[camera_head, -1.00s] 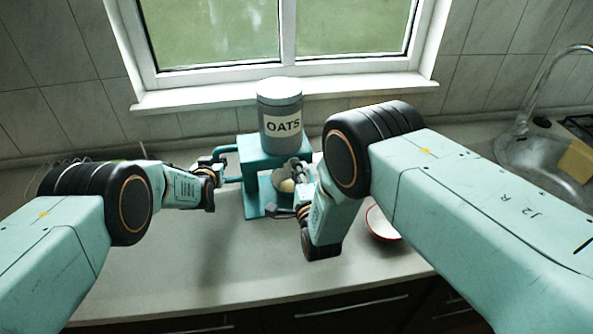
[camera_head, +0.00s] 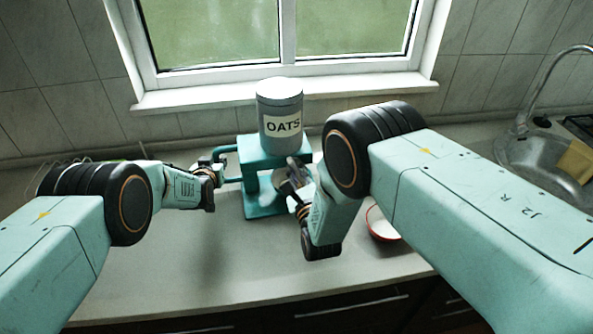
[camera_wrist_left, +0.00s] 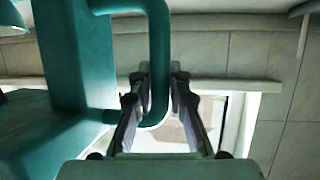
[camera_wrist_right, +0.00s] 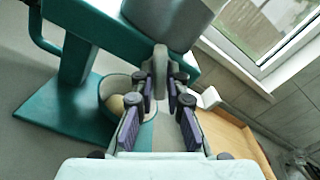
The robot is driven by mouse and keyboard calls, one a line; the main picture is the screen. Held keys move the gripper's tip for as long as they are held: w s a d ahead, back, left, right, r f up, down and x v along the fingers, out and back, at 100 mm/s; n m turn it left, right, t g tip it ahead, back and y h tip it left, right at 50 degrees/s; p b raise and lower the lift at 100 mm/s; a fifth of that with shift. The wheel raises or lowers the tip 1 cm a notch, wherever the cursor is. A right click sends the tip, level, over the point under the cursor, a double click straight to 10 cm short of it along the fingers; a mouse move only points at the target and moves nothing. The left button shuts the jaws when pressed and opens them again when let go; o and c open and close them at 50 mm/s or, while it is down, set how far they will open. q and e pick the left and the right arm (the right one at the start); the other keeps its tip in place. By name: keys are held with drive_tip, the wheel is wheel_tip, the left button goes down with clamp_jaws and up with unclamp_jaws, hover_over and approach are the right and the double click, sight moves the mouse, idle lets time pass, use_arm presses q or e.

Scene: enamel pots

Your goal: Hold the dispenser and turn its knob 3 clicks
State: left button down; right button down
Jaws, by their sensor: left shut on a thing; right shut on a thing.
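The dispenser is a teal stand (camera_head: 262,155) with a grey canister (camera_head: 281,108) labelled OATS on top. My left gripper (camera_head: 217,168) is shut on the teal side handle (camera_wrist_left: 158,45), which runs between its fingers in the left wrist view. In the head view the right gripper (camera_head: 295,180) and arm hide most of the knob. A bowl (camera_wrist_right: 107,92) with beige contents stands on the teal base under the outlet.
A white bowl with a red rim (camera_head: 381,224) stands right of the dispenser, partly behind my right arm. The window sill (camera_head: 200,98) is behind. The front left counter (camera_head: 180,265) is clear.

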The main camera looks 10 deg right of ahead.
drive_tip(key=shift+s+f+m, duration=0.1)
drive_tip(key=shift+f+m, duration=0.05)
drive_tip(key=shift+m, duration=2.05)
drive_tip(key=c, duration=1.4)
unclamp_jaws()
drive_tip(key=shift+o, duration=0.2)
drive_tip(key=s, duration=0.7)
drive_tip(key=shift+s+d, duration=0.15)
drive_tip(key=shift+d, duration=0.1)
